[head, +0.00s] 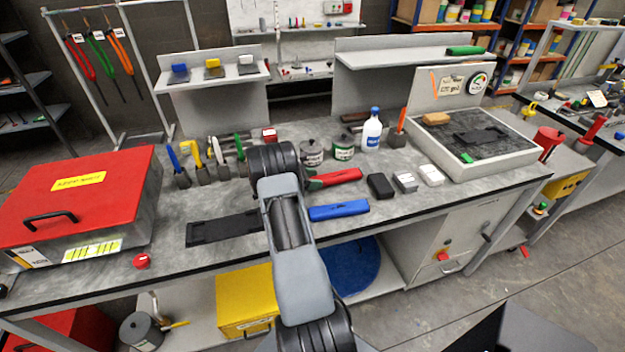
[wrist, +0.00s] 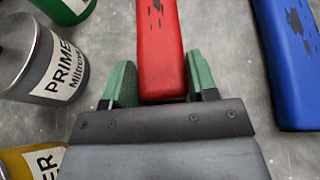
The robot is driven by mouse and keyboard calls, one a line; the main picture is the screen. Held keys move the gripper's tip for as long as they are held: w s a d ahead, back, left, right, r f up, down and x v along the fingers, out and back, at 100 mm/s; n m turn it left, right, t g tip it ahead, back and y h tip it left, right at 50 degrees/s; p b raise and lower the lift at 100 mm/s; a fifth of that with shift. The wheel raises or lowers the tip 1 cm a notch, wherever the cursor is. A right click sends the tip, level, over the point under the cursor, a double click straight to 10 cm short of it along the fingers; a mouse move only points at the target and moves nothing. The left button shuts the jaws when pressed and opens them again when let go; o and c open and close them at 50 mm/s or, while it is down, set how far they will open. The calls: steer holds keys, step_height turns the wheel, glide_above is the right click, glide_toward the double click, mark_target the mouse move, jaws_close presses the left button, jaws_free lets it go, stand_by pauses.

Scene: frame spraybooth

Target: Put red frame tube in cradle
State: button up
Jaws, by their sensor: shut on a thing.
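The red frame tube (head: 342,176) lies on the grey bench just right of my arm in the head view. In the wrist view the red tube (wrist: 162,50) runs up and away between the two green fingers of my gripper (wrist: 160,80), which is shut on its near end. My arm hides most of the gripper in the head view. A flat dark piece (head: 222,229) lies on the bench to the left, and another dark piece (head: 481,137) lies on the raised grey unit at right. I cannot tell which one is the cradle.
A blue tube (head: 338,211) lies just in front of the red one and beside it in the wrist view (wrist: 292,60). Paint cans (head: 312,152), a white bottle (head: 372,133) and small blocks (head: 405,182) stand close by. A red box (head: 85,195) fills the left end.

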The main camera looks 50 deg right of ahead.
steer(key=shift+f, duration=0.15)
steer(key=shift+f, duration=0.1)
steer(key=shift+f+b, duration=0.2)
steer(key=shift+b, duration=0.1)
steer(key=o, duration=1)
steer(key=shift+r, duration=0.1)
